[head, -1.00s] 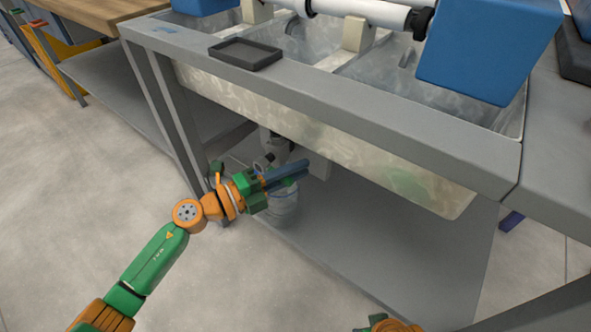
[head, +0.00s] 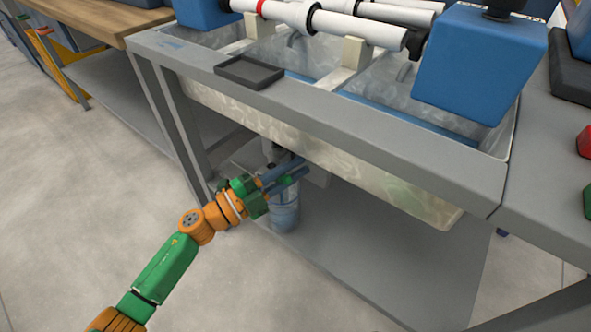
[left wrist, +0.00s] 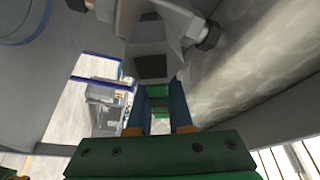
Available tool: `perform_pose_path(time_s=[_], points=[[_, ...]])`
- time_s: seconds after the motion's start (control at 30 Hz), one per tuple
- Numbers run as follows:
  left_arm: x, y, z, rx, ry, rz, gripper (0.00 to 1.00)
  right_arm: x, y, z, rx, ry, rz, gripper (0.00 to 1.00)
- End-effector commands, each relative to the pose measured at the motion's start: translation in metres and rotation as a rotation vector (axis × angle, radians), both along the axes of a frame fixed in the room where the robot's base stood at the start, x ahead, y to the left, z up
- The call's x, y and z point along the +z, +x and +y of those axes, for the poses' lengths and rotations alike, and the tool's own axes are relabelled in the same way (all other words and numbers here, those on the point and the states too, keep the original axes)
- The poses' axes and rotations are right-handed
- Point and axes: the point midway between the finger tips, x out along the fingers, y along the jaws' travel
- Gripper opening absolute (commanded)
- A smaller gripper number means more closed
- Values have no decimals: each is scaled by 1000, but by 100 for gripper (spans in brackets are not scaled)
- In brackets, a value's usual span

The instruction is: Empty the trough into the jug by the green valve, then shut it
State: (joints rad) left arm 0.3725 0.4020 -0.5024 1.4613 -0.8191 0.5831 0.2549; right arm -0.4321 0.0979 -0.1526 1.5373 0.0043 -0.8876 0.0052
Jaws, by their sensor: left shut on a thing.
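The trough (head: 330,160) is a pale, marbled, see-through basin set in the grey bench frame, with a strip of blue water (head: 412,112) showing inside. Under it, my left gripper (head: 303,170) reaches in from the left, its two blue fingers shut on the green valve handle (head: 287,181). In the left wrist view the green handle (left wrist: 156,91) shows between the fingers, below a grey drain fitting (left wrist: 150,62). The clear jug (head: 285,215) stands upright on the lower shelf just below the fingers and looks bluish inside. My fingers hide part of the valve. My right gripper is out of view.
White pipes (head: 372,32) and blue blocks (head: 478,65) sit over the trough. A small dark tray (head: 249,72) rests on the bench's front rail. The lower shelf (head: 375,260) is clear right of the jug. A bench leg (head: 178,125) stands left of my gripper.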

Motion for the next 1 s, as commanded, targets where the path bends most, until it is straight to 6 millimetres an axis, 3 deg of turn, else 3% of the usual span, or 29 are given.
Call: perform_pose_path(time_s=[0.4,0.87,0.9,1.0], points=[[8,3,4,0,-123,92,0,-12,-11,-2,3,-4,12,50],[9,3,4,-1,-134,100,0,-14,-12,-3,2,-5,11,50],[9,3,4,-1,-134,100,24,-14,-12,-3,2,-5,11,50],[9,3,4,-1,-133,99,49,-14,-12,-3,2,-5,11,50]])
